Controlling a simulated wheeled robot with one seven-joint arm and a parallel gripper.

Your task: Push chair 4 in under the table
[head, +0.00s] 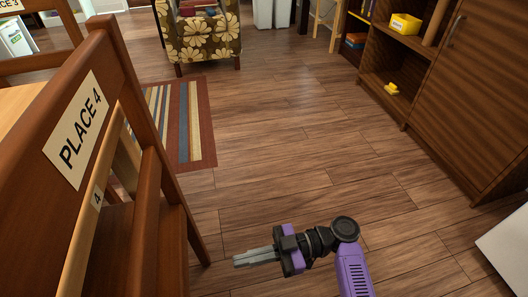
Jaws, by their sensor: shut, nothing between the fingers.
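Chair 4 (121,90) stands close at the left in the head view, a reddish-brown wooden chair. Its back bears a white label reading "PLACE 4" (79,130). Part of the light wooden table (16,104) shows behind the chair back at the left edge, with a smaller tag reading "4" (97,198) on the wood below the label. How far the seat is under the table is hidden. My gripper (236,261) is low in the middle, pointing left towards the chair, shut and empty. It is apart from the chair's nearest leg, to its right.
A brown cabinet with open shelves (399,70) stands at the right. A flowered armchair (203,40) is at the back on or beside a striped rug (205,150). A white object (508,250) juts in at lower right. The wooden floor in the middle is clear.

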